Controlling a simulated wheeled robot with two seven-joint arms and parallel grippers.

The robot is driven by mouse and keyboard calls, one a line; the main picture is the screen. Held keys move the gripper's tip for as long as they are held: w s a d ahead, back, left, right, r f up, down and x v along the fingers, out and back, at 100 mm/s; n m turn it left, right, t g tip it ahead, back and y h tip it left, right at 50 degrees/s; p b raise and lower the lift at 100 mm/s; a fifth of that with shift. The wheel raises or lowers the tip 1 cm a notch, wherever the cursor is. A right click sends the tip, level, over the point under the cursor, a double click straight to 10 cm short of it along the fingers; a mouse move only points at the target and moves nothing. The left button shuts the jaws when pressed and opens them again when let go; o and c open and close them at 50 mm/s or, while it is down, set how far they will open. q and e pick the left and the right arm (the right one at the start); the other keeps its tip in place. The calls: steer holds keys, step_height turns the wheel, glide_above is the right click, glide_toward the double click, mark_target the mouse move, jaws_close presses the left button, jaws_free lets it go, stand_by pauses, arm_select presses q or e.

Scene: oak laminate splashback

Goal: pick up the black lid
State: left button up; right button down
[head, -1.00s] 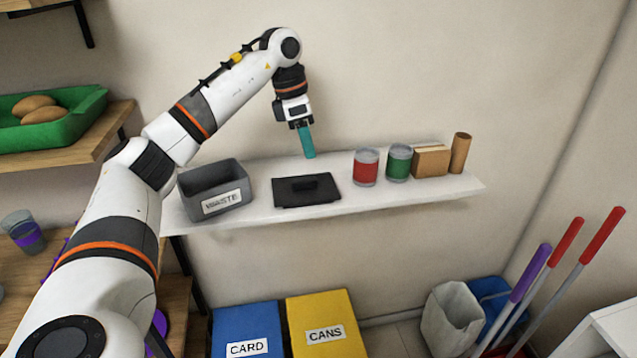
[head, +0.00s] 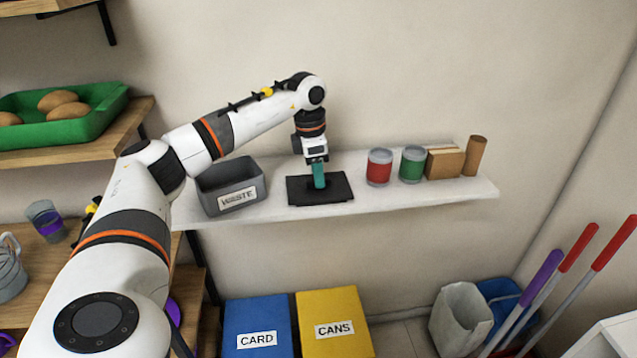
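The black lid (head: 336,194) lies flat on the white shelf, just right of the grey bin marked WASTE (head: 231,187). My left gripper (head: 319,184) points straight down over the middle of the lid, with its teal fingers at the lid's raised handle. The fingers cover most of the handle, and from this side I cannot tell whether they are open or shut around it. My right gripper is out of view.
A red-filled jar (head: 379,168), a green-filled jar (head: 412,165), a cardboard box (head: 445,163) and a brown tube (head: 475,156) stand right of the lid. The blue CARD bin (head: 257,318) and yellow CANS bin (head: 335,318) stand below the shelf (head: 400,202).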

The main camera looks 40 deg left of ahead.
arm_select(q)
steer(key=shift+f, duration=0.65)
jaws_close()
steer(key=shift+r, duration=0.15)
